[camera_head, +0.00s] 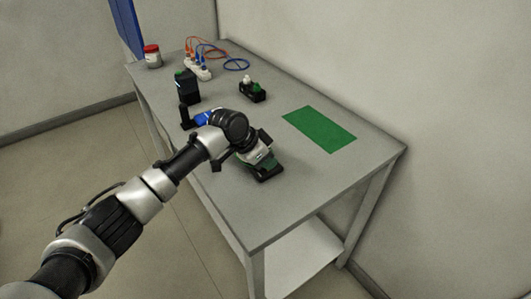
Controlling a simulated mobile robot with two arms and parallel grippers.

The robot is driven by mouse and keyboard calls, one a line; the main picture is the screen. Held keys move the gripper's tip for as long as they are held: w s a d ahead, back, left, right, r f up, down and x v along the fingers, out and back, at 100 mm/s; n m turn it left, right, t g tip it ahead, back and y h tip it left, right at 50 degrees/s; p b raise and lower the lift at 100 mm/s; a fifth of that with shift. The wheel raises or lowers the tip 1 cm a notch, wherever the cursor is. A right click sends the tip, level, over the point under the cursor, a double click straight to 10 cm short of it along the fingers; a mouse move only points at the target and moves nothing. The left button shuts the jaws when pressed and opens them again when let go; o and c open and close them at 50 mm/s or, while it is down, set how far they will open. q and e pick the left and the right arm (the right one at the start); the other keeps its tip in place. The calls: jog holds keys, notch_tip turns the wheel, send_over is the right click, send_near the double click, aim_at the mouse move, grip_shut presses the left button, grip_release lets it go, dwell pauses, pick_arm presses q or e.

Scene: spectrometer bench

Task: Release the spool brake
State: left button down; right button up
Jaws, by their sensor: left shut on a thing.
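My left arm reaches in from the lower left over the table. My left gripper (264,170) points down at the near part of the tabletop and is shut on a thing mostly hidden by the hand. A dark green and black part (267,174) shows at the fingers; I cannot tell where the gripper ends and the held thing begins. A blue part beside a black upright piece (185,114) stands just behind my wrist, partly hidden by it. I cannot make out which piece is the spool brake. My right gripper is not in view.
On the grey table (300,185) lies a green mat (320,129), bare. Behind my arm stand a black box (187,86), a black block with white and green knobs (252,92), a white strip with orange and blue cables (198,68) and a red-lidded jar (152,56). The near right tabletop is clear.

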pick_arm(q)
jog(key=shift+w+d+g+y, duration=0.1)
jog(key=shift+d+g+y, duration=0.05)
jog(key=shift+g+y, duration=0.25)
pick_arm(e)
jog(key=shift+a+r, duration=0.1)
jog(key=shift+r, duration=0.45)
pick_arm(q)
jog(key=c, duration=1.4)
grip_release()
jog(key=v, duration=1)
jog(key=shift+a+r+b, duration=0.2)
jog(key=shift+r+b, duration=0.1)
jog(key=shift+b, duration=0.1)
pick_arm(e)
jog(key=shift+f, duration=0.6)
pick_arm(q)
jog(key=shift+a, duration=0.15)
